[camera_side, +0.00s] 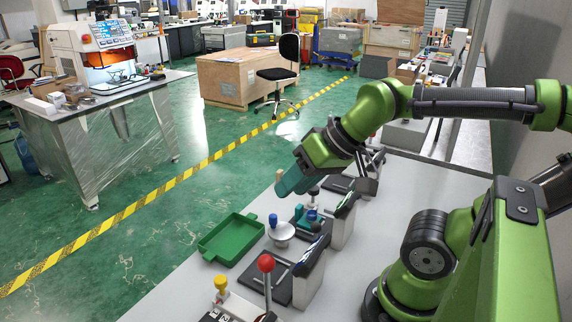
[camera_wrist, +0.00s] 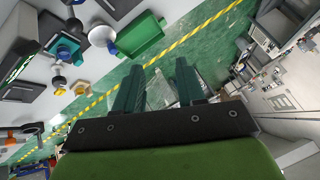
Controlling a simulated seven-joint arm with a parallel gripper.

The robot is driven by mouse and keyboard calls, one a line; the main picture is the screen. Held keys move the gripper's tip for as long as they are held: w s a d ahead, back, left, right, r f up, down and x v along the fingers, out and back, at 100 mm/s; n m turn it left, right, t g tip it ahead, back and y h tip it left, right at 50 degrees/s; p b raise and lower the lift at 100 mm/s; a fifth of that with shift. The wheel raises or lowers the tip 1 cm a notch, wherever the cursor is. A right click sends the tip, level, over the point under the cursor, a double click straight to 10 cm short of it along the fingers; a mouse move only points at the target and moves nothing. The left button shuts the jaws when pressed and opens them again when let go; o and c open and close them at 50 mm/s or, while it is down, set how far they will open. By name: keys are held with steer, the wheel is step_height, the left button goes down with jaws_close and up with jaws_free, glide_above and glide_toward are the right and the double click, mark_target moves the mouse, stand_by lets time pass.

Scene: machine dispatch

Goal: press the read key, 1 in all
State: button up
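I cannot tell which part is the read key; no key label is legible. In the side view several small stations stand on the grey table (camera_side: 190,290), with slanted dark panels (camera_side: 312,255) and (camera_side: 346,205). A teal device (camera_side: 306,218) with a dark knob sits beside the farther panel; it also shows in the wrist view (camera_wrist: 65,48). My gripper (camera_side: 288,184) hangs tilted above the table, beyond the teal device, touching nothing that I can see.
A green tray (camera_side: 232,238) lies at the table's left edge, next to a white dish with a blue knob (camera_side: 280,230). A red-ball lever (camera_side: 266,264) and a yellow knob (camera_side: 221,283) stand nearer the camera. Yellow-black tape (camera_side: 180,178) crosses the floor beyond.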

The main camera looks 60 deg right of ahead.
jaws_close()
stand_by(1.1)
